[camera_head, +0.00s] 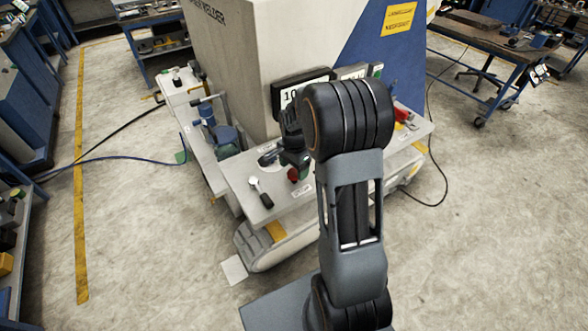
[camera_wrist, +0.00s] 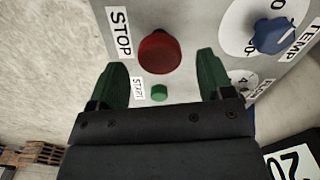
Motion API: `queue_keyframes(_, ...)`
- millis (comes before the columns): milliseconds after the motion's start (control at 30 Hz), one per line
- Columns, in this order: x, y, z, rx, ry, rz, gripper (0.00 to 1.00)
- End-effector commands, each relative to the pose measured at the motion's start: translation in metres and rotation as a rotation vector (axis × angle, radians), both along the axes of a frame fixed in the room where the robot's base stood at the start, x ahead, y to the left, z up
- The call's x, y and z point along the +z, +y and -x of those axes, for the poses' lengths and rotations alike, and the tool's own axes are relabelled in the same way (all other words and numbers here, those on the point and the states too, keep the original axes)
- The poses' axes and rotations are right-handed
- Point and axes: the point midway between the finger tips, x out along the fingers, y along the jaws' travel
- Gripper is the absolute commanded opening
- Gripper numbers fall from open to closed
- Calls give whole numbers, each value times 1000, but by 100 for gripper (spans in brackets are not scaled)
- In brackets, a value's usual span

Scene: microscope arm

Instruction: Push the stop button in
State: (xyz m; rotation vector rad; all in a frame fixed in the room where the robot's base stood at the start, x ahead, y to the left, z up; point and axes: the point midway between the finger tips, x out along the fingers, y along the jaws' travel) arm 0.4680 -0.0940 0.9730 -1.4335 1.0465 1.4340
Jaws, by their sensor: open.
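The stop button is a round red knob (camera_wrist: 160,52) on a pale panel, beside a label reading STOP (camera_wrist: 121,33). In the wrist view my gripper (camera_wrist: 162,64) is open, with one green finger on each side of the button and a visible gap to it on both sides. Nothing is held. I cannot tell how far the fingertips are from the panel. In the head view the red button (camera_head: 293,174) shows just below my gripper (camera_head: 294,158), which is partly hidden by my own arm.
A small green START button (camera_wrist: 159,92) is close by, between the fingers. A blue TEMP dial (camera_wrist: 275,36) is on the right. In the head view a lever (camera_head: 261,192) stands left of the button, and a display (camera_head: 290,93) is behind my wrist.

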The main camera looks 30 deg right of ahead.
Motion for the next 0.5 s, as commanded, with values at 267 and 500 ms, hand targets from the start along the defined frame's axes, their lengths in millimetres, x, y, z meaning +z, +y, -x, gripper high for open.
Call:
queue_keyframes(267, -15, 0, 0, 1, 0, 0, 74)
queue_keyframes(500, -15, 0, 0, 1, 0, 0, 74)
